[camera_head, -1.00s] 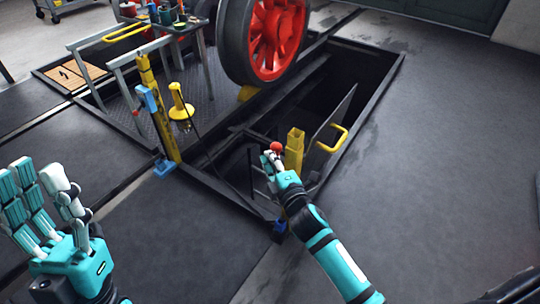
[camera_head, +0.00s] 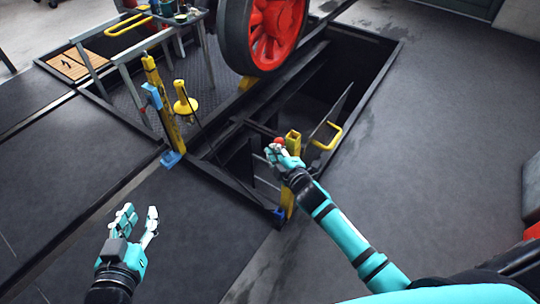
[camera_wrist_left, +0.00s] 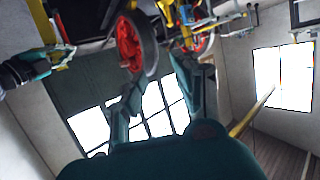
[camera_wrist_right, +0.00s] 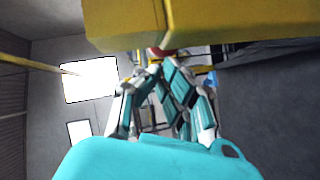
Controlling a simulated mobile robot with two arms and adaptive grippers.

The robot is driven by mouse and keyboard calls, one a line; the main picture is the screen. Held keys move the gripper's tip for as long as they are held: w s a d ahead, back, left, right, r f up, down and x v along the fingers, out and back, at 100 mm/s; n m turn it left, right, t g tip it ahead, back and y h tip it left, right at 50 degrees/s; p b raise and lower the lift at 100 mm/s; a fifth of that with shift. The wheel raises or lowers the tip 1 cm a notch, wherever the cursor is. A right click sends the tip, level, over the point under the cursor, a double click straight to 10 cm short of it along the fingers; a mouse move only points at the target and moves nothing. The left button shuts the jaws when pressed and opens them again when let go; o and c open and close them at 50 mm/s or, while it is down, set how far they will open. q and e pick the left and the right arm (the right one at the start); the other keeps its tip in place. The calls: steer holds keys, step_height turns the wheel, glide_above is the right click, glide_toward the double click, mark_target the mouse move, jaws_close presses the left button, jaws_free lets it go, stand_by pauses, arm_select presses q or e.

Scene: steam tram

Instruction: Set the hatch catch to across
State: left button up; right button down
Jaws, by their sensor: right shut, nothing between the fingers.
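A red knob (camera_head: 279,141) shows right at the tips of my right gripper (camera_head: 277,152), beside a yellow post (camera_head: 293,141) at the near end of the pit. I cannot tell which way the catch is set, as the hand hides most of what is around the knob. In the right wrist view the red knob (camera_wrist_right: 157,52) shows just past the fingertips, under a yellow bar (camera_wrist_right: 180,25). The right gripper is shut with nothing in it. A grey hatch panel with a yellow handle (camera_head: 328,137) stands upright right of the post. My left gripper (camera_head: 141,217) is open and empty, over the floor.
The open pit (camera_head: 345,70) lies behind the post, with a big red wheel (camera_head: 275,32) above it. A yellow post with blue fittings (camera_head: 163,105) and a yellow funnel-like piece (camera_head: 184,103) stand left of the pit. The dark floor to the right (camera_head: 430,150) is clear.

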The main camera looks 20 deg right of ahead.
arm_select(q)
steer(key=s+a+f+g+y+p, duration=0.1)
steer(key=s+a+f+g+p, duration=0.1)
steer(key=s+f+g, duration=0.4)
step_height(320, 180, down, 2)
steer(key=shift+s+a+f+g+y, duration=0.1)
steer(key=shift+s+a+g+y, duration=0.25)
steer(key=shift+s+a, duration=0.55)
arm_select(e)
steer(key=shift+w+d+r+m+g, duration=0.2)
steer(key=shift+d+m+g, duration=0.1)
steer(key=shift+d+m, duration=0.1)
arm_select(q)
steer(key=shift+s+d, duration=0.15)
steer(key=shift+d, duration=0.05)
